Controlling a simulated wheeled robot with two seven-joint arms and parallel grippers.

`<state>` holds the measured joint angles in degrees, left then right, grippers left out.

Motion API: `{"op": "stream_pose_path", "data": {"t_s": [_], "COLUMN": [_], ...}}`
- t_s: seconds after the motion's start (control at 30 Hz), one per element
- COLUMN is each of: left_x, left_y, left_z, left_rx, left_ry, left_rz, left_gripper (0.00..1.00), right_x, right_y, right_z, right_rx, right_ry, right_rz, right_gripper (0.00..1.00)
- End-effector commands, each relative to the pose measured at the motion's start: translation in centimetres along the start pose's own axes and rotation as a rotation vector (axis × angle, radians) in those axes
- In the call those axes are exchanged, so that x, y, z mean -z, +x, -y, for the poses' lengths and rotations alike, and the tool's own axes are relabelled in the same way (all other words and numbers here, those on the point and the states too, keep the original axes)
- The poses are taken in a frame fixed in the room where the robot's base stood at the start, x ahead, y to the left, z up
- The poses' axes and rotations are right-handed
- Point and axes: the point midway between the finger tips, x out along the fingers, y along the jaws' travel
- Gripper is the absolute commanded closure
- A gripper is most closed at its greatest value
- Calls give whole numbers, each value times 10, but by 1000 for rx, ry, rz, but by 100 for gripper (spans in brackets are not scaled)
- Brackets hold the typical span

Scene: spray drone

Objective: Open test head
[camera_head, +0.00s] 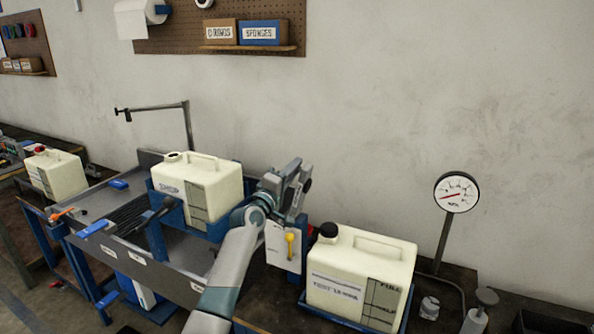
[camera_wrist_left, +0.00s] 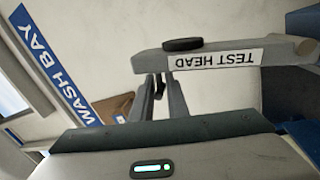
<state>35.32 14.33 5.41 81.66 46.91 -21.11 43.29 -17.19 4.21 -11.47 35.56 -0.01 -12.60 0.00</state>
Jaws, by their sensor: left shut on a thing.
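The test head (camera_wrist_left: 215,58) is a grey bar in the left wrist view, with an upside-down white "TEST HEAD" label and a dark round knob on its edge. My left gripper (camera_wrist_left: 160,90) is shut at the bar's left part. In the head view my left gripper (camera_head: 290,184) is beside the tank in the wash bay, above a white panel (camera_head: 283,246) with a yellow lever. There the gripper and the test head overlap, so their exact contact is hard to see. My right gripper is not in view.
A cream tank (camera_head: 200,186) sits in a blue holder on the grey bench. Another cream tank (camera_head: 358,275) stands on the right in a blue tray. A pressure gauge (camera_head: 456,192) stands on a post at the right. A third tank (camera_head: 55,173) is at far left.

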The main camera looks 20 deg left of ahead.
Motion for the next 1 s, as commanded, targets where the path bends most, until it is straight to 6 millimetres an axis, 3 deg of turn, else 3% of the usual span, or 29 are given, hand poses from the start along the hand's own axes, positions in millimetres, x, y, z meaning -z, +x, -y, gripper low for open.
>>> {"op": "stream_pose_path", "data": {"t_s": [0.23,0.27,0.3,0.73,1.0], "left_x": [1,1,1,0,-1], "left_y": [0,0,0,-3,-25], "left_z": [-2,-2,-2,0,1], "left_rx": [-3,-3,-3,-1,-1], "left_ry": [1,1,1,1,1], "left_rz": [-3,-3,-3,0,0], "left_gripper": [100,84,74,74,74], "right_x": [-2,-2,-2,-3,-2], "right_y": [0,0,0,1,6], "right_z": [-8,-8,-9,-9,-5], "right_rx": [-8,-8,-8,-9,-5], "right_ry": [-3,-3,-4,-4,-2], "right_rz": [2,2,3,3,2], "right_gripper": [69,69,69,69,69]}}
